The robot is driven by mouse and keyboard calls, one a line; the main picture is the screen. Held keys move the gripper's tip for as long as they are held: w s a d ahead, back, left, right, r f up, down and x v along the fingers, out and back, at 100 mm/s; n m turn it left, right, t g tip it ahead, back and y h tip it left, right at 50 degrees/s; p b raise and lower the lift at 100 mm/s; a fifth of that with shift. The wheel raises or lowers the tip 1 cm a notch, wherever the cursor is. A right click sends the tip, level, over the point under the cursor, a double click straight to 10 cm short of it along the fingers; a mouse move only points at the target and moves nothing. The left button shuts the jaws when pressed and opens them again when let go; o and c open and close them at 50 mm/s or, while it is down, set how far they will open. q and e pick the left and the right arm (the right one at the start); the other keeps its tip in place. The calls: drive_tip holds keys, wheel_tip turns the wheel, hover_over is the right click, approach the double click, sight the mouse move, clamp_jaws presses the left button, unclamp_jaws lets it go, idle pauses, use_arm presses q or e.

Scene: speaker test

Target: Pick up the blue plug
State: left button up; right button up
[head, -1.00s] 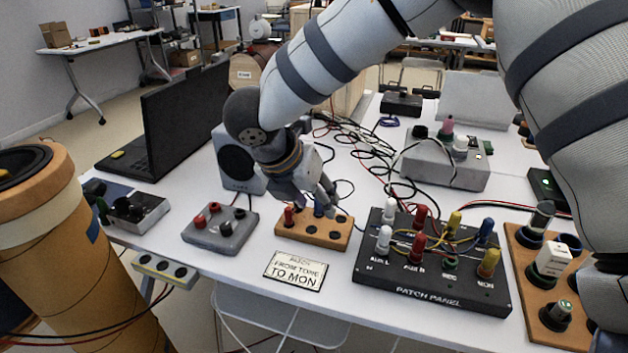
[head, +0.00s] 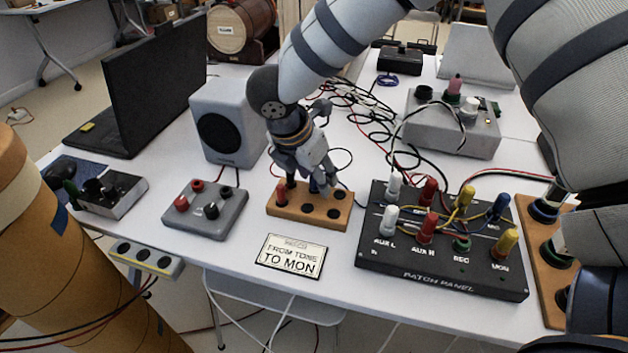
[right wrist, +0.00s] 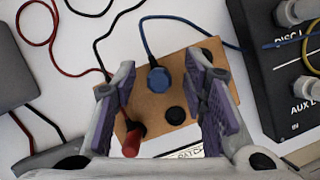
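The blue plug (right wrist: 158,80) stands in the wooden block with holes (right wrist: 185,65), its blue cable running off behind. In the right wrist view it lies between the two purple-padded fingers of my right gripper (right wrist: 161,90), with a gap on each side. In the head view my right gripper (head: 314,178) points down over the wooden block (head: 285,212) and partly hides the blue plug (head: 314,187). The gripper is open. A red plug (right wrist: 132,140) stands in the same block, near the left finger. My left gripper is not in view.
A black patch panel (head: 440,278) with several coloured plugs stands right of the block. A grey box (head: 205,210) with sockets is on the left. A label card (head: 292,257) lies in front. A speaker (head: 228,122) and loose cables are behind.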

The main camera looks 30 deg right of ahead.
drive_tip(key=shift+d+f, duration=0.1)
drive_tip(key=shift+f, duration=0.05)
clamp_jaws()
